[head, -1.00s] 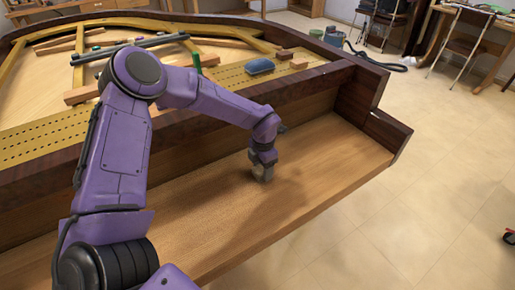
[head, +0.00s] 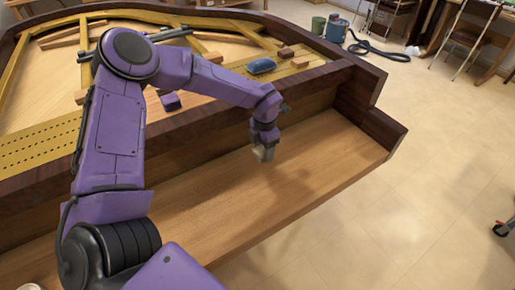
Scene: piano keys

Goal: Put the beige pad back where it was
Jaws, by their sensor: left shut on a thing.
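My left arm reaches from the lower left over the piano case in the head view. Its gripper (head: 264,150) points down over the bare wooden key shelf (head: 310,165). It is shut on a small pale thing at its fingertips, which looks like the beige pad (head: 264,155). The fingers hide most of the pad. It appears to hang a little above the shelf, close to the dark front rail (head: 215,122). My right gripper is not in view.
A blue rounded object (head: 262,66) and small brown blocks (head: 286,53) lie behind the rail on the perforated yellow strip (head: 40,145). A small dark purple object (head: 170,101) lies beside my arm. The shelf is clear toward its raised right end (head: 382,130).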

